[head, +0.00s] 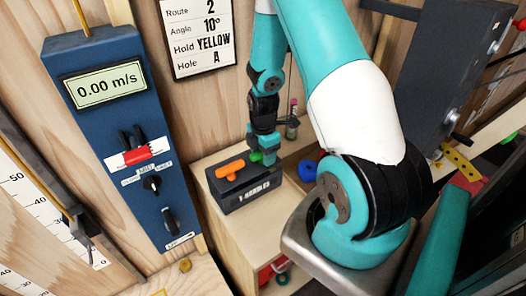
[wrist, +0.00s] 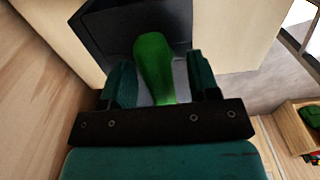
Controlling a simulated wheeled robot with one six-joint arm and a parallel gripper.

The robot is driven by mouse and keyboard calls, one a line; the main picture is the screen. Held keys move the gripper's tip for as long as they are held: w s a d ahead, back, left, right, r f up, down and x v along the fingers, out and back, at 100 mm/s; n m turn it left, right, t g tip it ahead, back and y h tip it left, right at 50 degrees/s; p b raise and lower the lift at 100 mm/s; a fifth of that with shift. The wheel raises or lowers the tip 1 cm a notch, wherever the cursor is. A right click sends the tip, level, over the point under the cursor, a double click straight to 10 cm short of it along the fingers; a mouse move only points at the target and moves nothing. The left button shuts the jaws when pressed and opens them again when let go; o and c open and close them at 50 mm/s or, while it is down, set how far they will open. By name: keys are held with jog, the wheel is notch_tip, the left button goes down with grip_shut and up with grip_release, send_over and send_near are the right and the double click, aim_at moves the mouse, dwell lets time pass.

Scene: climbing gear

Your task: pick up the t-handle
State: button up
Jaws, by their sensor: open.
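A dark box labelled "T-HANDLES" (head: 248,196) stands on a wooden shelf, with an orange T-handle (head: 230,168) at its top left. A green T-handle (head: 256,157) shows at the box's back right, partly hidden by my gripper (head: 264,153). In the wrist view the green T-handle (wrist: 154,60) lies between the two teal fingers of my gripper (wrist: 162,78). The fingers are apart, one on each side of it, with a gap visible on both sides. The dark box (wrist: 110,20) is behind it. The lower part of the T-handle is hidden.
A blue round object (head: 307,171) and a small bottle-like item (head: 292,122) are right of the box. A blue panel (head: 112,130) reading 0.00 m/s stands at the left. A sign (head: 197,37) hangs on the wooden wall. A dark board (head: 437,65) is at the upper right.

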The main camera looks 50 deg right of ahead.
jog(key=shift+f, duration=0.45)
grip_shut()
jog(key=shift+r, duration=0.15)
notch_tip(320, 180, up, 20)
jog(key=b, duration=0.3)
